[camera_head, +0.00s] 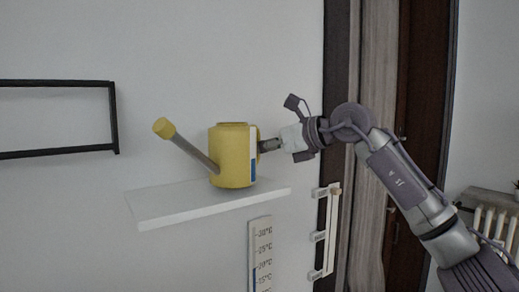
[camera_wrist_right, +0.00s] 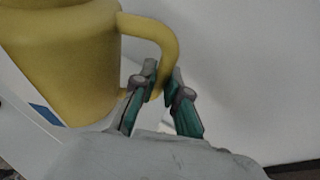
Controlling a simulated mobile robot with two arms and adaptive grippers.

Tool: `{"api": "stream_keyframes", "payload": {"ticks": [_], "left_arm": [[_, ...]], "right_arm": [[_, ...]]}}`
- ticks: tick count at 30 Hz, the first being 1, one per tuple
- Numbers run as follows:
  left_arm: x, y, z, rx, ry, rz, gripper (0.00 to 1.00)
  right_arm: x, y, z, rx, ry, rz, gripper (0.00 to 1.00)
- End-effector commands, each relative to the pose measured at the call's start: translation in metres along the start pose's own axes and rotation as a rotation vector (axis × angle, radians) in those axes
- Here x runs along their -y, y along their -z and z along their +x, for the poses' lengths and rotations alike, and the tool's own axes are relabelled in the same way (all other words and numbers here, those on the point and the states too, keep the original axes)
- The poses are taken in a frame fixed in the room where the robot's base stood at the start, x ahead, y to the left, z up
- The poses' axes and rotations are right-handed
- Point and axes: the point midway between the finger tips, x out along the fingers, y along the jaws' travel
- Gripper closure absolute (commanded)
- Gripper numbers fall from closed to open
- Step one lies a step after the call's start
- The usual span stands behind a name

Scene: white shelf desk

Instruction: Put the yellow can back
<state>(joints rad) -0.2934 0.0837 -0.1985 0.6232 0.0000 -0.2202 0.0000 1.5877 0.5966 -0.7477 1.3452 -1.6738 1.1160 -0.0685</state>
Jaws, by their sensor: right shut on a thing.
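The yellow can (camera_head: 230,158) is a watering can with a long spout pointing up and left. It stands upright at the white shelf (camera_head: 160,203) in the head view; I cannot tell whether its base touches the shelf. Its body (camera_wrist_right: 70,60) and curved handle (camera_wrist_right: 158,38) show in the right wrist view. My right gripper (camera_head: 262,146) reaches in from the right. Its fingers (camera_wrist_right: 162,88) are shut on the handle, one on each side of it. My left gripper is not in view.
A black wall frame (camera_head: 60,151) hangs at the left. A thermometer-like scale (camera_head: 261,255) is below the shelf, with a white rail (camera_head: 328,235) to its right. A radiator (camera_head: 495,225) stands at the far right. The shelf's left part is bare.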

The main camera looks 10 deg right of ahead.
Motion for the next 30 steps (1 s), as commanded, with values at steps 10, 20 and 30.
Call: {"api": "stream_keyframes", "payload": {"ticks": [10, 20, 30], "left_arm": [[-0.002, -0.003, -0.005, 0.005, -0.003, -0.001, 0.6], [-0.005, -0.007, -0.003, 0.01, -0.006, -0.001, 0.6], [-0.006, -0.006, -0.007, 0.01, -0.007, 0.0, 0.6]], "right_arm": [[0.0, 0.01, 0.002, 0.006, 0.0, 0.002, 1.0], [0.0, 0.015, 0.004, 0.001, 0.0, 0.001, 0.62], [0.0, 0.01, 0.003, 0.002, 0.0, 0.001, 0.62]]}}
